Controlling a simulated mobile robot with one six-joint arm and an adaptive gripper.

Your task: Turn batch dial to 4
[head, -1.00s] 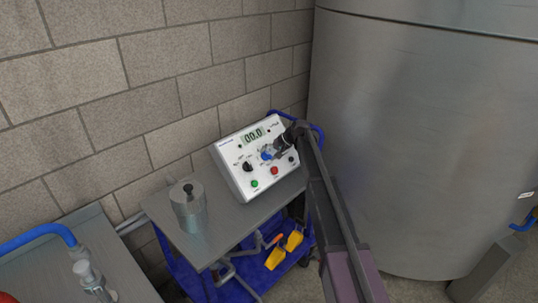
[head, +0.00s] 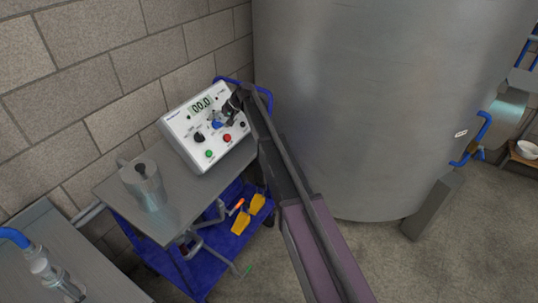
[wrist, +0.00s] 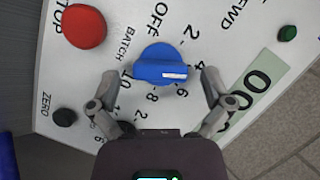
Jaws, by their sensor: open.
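The batch dial is a blue round knob (wrist: 161,62) with a raised bar on a white sloping control panel (wrist: 110,20). In the wrist view the white line on its bar points right, toward the 4 mark.
The panel also has a red button (head: 227,137), a green button (head: 209,154), a black knob (head: 199,138) and a display (head: 200,105) reading 00.0. A metal canister (head: 145,187) stands on the cart's grey top (head: 185,196). A large steel tank (head: 350,110) is close at right.

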